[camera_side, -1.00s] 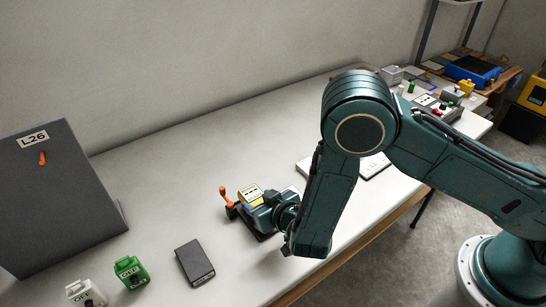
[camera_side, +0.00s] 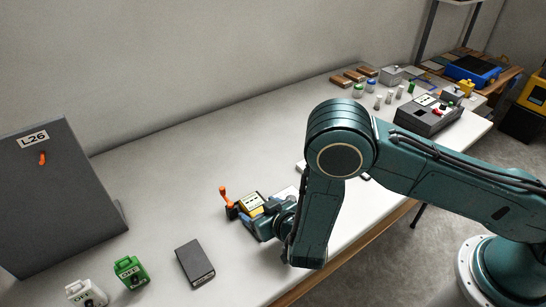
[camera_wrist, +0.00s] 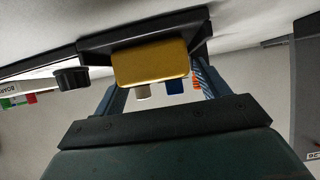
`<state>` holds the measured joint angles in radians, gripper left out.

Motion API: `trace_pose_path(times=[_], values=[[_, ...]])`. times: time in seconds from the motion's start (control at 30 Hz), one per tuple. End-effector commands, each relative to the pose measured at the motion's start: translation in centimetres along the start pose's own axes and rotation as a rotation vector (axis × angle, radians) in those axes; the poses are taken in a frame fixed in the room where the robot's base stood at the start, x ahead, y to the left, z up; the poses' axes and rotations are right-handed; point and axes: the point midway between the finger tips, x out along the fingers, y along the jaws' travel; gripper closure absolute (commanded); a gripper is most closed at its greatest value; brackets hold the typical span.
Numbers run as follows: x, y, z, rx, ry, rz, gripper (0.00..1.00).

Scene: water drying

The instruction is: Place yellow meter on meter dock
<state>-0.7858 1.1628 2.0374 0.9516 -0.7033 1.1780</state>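The yellow meter (camera_side: 252,202), with a pale display face, sits low over the table left of my arm in the side view. My gripper (camera_side: 261,218) is right at it, one finger on each side. In the wrist view the yellow end of the meter (camera_wrist: 152,63) fills the space between the fingers of my gripper (camera_wrist: 158,80). I cannot tell whether the fingers press on it or stand slightly apart. A dark piece, apparently the meter dock (camera_wrist: 95,45), shows behind the meter; how the meter sits on it is hidden.
An orange lever (camera_side: 225,194) stands just left of the meter. Bottles and a grey device (camera_side: 428,116) stand at the far right.

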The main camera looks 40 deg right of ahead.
Motion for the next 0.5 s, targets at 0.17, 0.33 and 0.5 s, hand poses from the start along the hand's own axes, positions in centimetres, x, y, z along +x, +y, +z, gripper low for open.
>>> trace_pose_path(times=[0.17, 0.33, 0.5], values=[[0.0, 0.0, 0.0, 0.000, 0.000, 0.000, 0.26], [-0.1, 0.0, -0.2, 0.001, 0.000, 0.000, 0.26], [-1.1, -0.1, -0.2, -0.001, -0.001, -0.002, 0.26]])
